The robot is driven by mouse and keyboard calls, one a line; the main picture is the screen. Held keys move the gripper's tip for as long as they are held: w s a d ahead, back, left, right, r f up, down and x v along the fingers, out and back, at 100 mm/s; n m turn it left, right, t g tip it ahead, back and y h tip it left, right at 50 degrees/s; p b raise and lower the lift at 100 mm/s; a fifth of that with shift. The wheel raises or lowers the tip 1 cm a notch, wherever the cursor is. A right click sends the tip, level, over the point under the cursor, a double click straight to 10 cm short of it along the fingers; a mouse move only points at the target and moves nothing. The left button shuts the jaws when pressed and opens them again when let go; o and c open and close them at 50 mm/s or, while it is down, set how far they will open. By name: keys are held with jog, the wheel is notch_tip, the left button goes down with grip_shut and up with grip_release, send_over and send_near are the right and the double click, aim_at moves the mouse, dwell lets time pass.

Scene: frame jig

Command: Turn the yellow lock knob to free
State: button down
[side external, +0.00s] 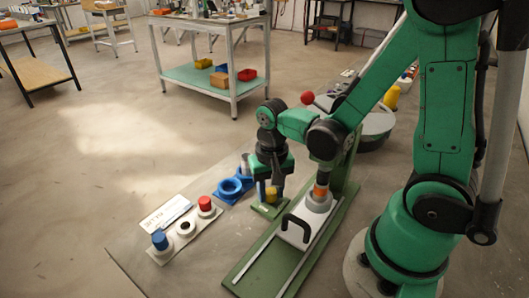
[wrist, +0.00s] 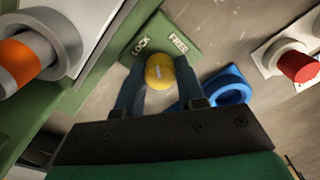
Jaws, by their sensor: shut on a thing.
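The yellow lock knob (wrist: 160,72) sits on a small green plate (wrist: 185,45) marked LOCK at left and FREE at right in the wrist view. A short pale mark shows on the knob's top; I cannot tell for sure which word it points to. My gripper (wrist: 160,85) has its two blue fingers on either side of the knob and is shut on it. In the side external view the knob (side external: 271,194) shows low between the fingers of my gripper (side external: 271,190), which points down over the plate (side external: 268,209).
A blue ring holder (side external: 231,187) is left of the plate. A white strip (side external: 172,246) with blue and red capped pieces lies farther left. Right of the plate is a green rail frame (side external: 250,272) with a white slide, black handle (side external: 298,225) and orange-banded cylinder (side external: 320,190).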

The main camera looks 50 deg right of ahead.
aim_at(271, 191)
jog(key=m, duration=0.5)
jog(key=shift+m, duration=0.3)
jog(key=m, duration=0.5)
dwell(0.4)
jog(key=c, duration=0.5)
grip_release()
jog(key=shift+c, duration=0.2)
jog(key=shift+r, duration=0.1)
jog(key=shift+r, duration=2.75)
